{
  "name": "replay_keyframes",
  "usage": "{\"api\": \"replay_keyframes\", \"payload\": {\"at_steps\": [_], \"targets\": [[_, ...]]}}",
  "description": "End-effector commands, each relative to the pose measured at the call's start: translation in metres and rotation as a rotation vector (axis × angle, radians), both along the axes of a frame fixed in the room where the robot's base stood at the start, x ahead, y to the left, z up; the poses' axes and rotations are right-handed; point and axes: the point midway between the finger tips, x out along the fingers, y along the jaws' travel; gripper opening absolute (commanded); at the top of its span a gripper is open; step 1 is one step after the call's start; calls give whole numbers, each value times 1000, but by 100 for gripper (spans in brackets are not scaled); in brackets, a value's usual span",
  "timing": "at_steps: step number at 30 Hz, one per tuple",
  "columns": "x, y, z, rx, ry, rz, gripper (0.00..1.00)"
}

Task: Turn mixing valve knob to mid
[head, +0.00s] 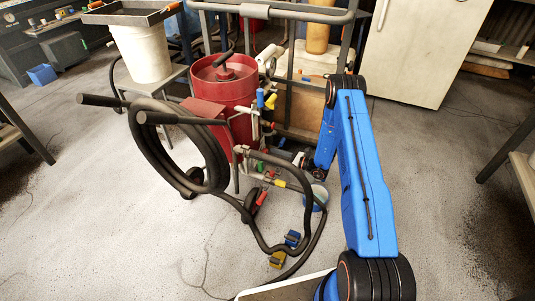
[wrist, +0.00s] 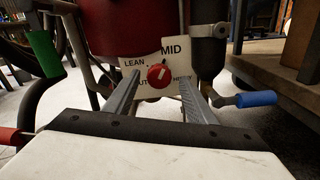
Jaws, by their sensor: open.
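The mixing valve knob (wrist: 158,77) is a small round red knob with a pale mark, in the middle of the wrist view. The mark's exact direction is too small to tell. Behind it is a white label plate (wrist: 146,64) reading LEAN at upper left and MID at upper right; the lower words are partly covered by my fingers. My gripper (wrist: 157,82) is open, with one finger on each side of the knob and a gap showing on both sides. The red blast pot (head: 222,88) stands in the head view; the knob cannot be made out there.
A blue-handled lever (wrist: 256,98) sits right of my right finger; a green handle (wrist: 45,53) is at left. Black hoses (head: 178,150) coil beside the pot. Open floor lies right.

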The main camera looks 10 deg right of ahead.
Motion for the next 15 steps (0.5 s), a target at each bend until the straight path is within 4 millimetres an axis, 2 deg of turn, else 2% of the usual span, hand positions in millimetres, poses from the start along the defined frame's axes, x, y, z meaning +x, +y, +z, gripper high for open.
{"api": "replay_keyframes", "payload": {"at_steps": [3,15], "targets": [[-14,-21,0,1,1,-3,50],[-59,-82,0,1,2,-3,50]]}}
